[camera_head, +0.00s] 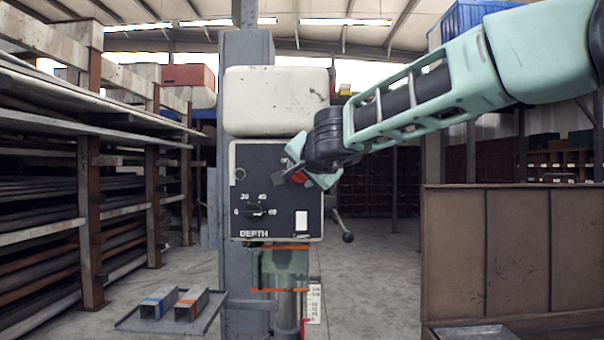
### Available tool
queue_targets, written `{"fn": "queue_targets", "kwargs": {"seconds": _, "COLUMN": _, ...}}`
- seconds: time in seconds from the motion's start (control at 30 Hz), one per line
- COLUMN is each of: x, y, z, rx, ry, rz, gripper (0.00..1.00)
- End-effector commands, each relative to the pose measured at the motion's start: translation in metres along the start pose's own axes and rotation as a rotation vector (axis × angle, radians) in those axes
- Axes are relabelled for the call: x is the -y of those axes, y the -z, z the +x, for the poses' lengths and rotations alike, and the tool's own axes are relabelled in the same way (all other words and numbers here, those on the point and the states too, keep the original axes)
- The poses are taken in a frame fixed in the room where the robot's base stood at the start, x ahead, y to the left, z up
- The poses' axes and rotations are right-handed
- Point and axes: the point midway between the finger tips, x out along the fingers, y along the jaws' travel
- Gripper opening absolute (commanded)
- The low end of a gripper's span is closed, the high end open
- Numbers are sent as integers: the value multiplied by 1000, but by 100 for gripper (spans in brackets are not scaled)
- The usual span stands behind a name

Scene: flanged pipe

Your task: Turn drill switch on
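The drill has a worn white head cover (276,100) and a black control panel (262,224) below it, on a grey column. My gripper (285,173) reaches in from the right and is at the upper right of the panel. A small red part (299,177), which may be the switch, shows among its fingers and is partly hidden by them. I cannot tell whether the fingers touch it, nor how far they are parted. The depth dial (254,211) sits lower on the panel, with a white rectangle (301,222) to its right.
A lever with a dark knob (347,237) sticks out right of the panel. A teal guard (281,268) hangs below it. A tray (137,321) with metal channels stands at lower left. Racks line the left; a brown partition (513,250) stands at right.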

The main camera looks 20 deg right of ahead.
Motion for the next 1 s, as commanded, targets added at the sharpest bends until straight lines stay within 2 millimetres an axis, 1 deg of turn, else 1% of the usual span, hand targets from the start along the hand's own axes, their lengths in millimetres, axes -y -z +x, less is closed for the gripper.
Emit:
{"fn": "queue_targets", "kwargs": {"seconds": 0.03, "x": 0, "y": 0, "z": 0, "rx": 0, "ry": 0, "rz": 0, "gripper": 27}}
{"fn": "queue_targets", "kwargs": {"seconds": 0.07, "x": 0, "y": 0, "z": 0, "rx": 0, "ry": 0, "rz": 0, "gripper": 18}}
{"fn": "queue_targets", "kwargs": {"seconds": 0.1, "x": 0, "y": 0, "z": 0, "rx": 0, "ry": 0, "rz": 0, "gripper": 15}}
{"fn": "queue_targets", "kwargs": {"seconds": 0.37, "x": -1, "y": -1, "z": 0, "rx": 0, "ry": 7, "rz": 16, "gripper": 15}}
{"fn": "queue_targets", "kwargs": {"seconds": 0.57, "x": -4, "y": -2, "z": 1, "rx": -2, "ry": 37, "rz": 87, "gripper": 15}}
{"fn": "queue_targets", "kwargs": {"seconds": 0.77, "x": -8, "y": -5, "z": 2, "rx": -1, "ry": 94, "rz": 225, "gripper": 15}}
{"fn": "queue_targets", "kwargs": {"seconds": 1.0, "x": -11, "y": -7, "z": 2, "rx": -1, "ry": 182, "rz": 433, "gripper": 15}}
